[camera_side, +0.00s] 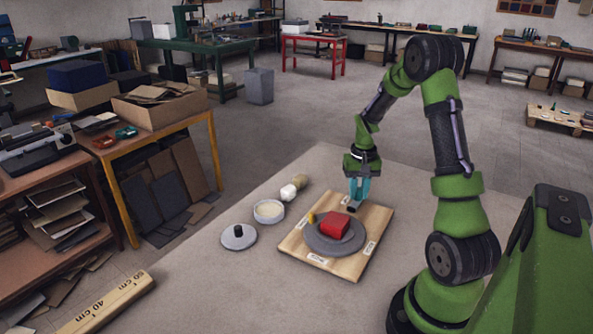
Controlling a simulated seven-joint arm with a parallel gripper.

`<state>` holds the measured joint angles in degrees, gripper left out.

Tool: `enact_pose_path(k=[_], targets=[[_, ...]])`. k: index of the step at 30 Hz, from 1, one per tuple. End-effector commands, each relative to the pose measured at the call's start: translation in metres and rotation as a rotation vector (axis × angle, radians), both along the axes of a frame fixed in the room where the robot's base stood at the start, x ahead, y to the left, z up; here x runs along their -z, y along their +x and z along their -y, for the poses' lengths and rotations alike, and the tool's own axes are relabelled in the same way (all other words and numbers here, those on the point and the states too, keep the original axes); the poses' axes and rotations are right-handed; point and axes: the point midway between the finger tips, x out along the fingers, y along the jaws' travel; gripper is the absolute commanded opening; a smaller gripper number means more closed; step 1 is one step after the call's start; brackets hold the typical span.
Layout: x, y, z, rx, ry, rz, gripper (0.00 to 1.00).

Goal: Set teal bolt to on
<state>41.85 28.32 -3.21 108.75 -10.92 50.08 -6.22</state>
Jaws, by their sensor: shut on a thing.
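A teal piece (359,189), which appears to be the teal bolt, is between and below the jaws of my gripper (359,181), at the far right part of a wooden board (294,245). My gripper points down and is shut on it. The fingertips and the teal piece blend together, so its full shape is hidden. A small dark part shows just below it. On the board a grey round disc (327,250) carries a red block (325,231), with a small yellow piece (311,218) beside the block. Small white labels (370,248) sit near the board's edges; their text is unreadable.
Left of the board are a grey disc with a black knob (238,240), a round pale dish (269,212), a white lump (288,193) and a tan piece (301,181). A wooden ruler block (105,305) lies at lower left. The grey tabletop (205,290) is clear in front.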

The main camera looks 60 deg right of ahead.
Motion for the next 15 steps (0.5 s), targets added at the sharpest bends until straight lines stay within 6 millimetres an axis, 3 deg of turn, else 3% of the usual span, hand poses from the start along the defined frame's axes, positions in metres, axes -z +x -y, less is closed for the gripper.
enact_pose_path(k=[9,15], targets=[[-0.001,-0.001,-0.03,0.0,0.001,0.001,0.0],[-0.001,-0.001,-0.03,0.001,0.001,0.002,0.0]])
